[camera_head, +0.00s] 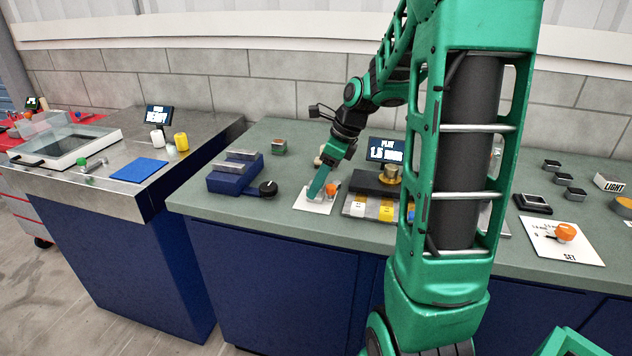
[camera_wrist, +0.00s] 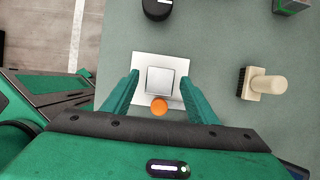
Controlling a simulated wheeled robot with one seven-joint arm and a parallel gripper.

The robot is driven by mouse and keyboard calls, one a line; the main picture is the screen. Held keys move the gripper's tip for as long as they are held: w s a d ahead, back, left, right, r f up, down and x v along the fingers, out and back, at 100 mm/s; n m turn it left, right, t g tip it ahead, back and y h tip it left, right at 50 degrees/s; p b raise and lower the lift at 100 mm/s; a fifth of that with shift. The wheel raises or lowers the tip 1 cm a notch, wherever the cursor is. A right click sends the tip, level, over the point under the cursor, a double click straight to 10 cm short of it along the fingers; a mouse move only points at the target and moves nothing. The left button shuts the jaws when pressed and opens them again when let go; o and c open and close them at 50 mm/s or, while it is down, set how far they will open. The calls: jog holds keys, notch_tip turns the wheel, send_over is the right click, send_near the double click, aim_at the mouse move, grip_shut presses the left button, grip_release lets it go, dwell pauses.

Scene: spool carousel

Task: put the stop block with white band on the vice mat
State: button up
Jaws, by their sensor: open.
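My gripper (camera_wrist: 160,76) is open, its green fingers spread on either side of a grey square piece (camera_wrist: 160,88) on a white card (camera_wrist: 143,62). In the head view my gripper (camera_head: 318,186) points down at this card (camera_head: 312,206). An orange knob (camera_wrist: 159,106) lies at the near side of the square piece. I see no white band on any block, so I cannot tell which is the stop block. A flat blue mat (camera_head: 138,170) lies on the left steel bench; I cannot tell whether it is the vice mat. A blue vice (camera_head: 233,178) stands left of my gripper.
A small dark block (camera_head: 279,147) stands behind the vice; a brush (camera_wrist: 264,84) lies right of the card in the wrist view. Yellow and grey fixtures (camera_head: 372,208) and a display (camera_head: 386,150) stand right of my gripper. Green bench shows free around the card.

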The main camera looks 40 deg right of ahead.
jog(key=v, duration=1.2)
jog(key=s+a+f+n+g+h, duration=0.1)
jog(key=s+a+f+n, duration=0.1)
jog(key=s+n, duration=0.5)
jog(key=s+a+f+n+g, duration=0.1)
jog(key=s+a+f+n, duration=0.1)
jog(key=s+f+n, duration=0.2)
jog(key=s+a+f+n+g+h, duration=0.1)
jog(key=s+a+f+n, duration=0.2)
jog(key=s+n, duration=0.8)
jog(key=shift+s+f+h, duration=0.3)
jog(key=shift+s+f, duration=0.3)
jog(key=shift+s, duration=0.2)
